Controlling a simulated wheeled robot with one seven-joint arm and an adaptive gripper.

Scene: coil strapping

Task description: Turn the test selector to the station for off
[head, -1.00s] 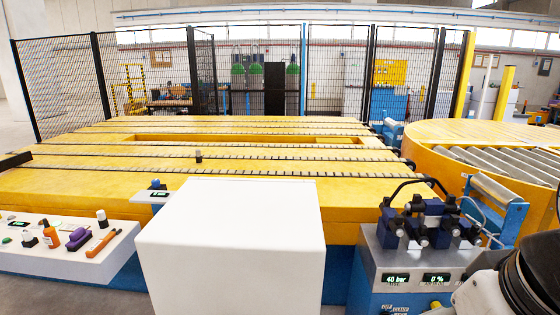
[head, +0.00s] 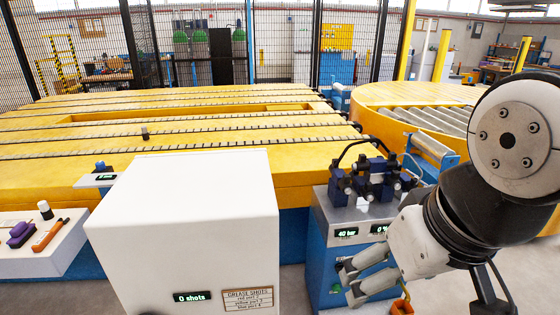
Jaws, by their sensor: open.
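I cannot make out the test selector for certain. A blue and grey hydraulic cabinet (head: 322,235) stands right of centre, with displays reading 40 bar (head: 346,232) and 0 % (head: 381,228). My gripper (head: 349,281) is in front of the cabinet's front face, fingers pointing left, open with nothing seen between them. It hides part of that face, and I cannot tell if it touches anything there. A small orange part (head: 401,306) shows just below my gripper; what it belongs to is unclear.
A large white box (head: 185,220) with a "0 shots" display (head: 192,297) stands left of the cabinet. A white table (head: 40,252) with small tools is at far left. The yellow slatted conveyor (head: 200,130) lies behind, and a roller turntable (head: 420,95) at back right.

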